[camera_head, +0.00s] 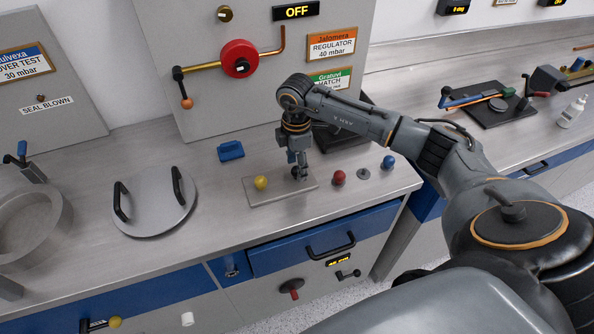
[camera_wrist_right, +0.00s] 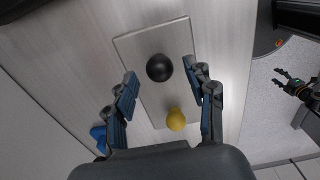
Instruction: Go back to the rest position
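My right gripper (camera_head: 298,170) points down over a grey plate (camera_head: 262,198) on the bench. In the right wrist view its two fingers (camera_wrist_right: 159,78) are spread apart and empty. A black ball-shaped knob (camera_wrist_right: 159,67) shows between the fingertips with a gap on both sides. In the head view the gripper mostly hides this knob. A yellow ball knob (camera_head: 261,183) stands at the plate's left end. It also shows in the wrist view (camera_wrist_right: 176,119). My left gripper (camera_wrist_right: 288,83) shows small at the right edge of the wrist view, with its fingers apart.
A red knob (camera_head: 339,178) and a blue knob (camera_head: 389,162) stand right of the plate. A blue block (camera_head: 231,151) lies behind it. A round lid (camera_head: 154,208) with two black handles lies left. A red valve wheel (camera_head: 240,59) is on the panel behind.

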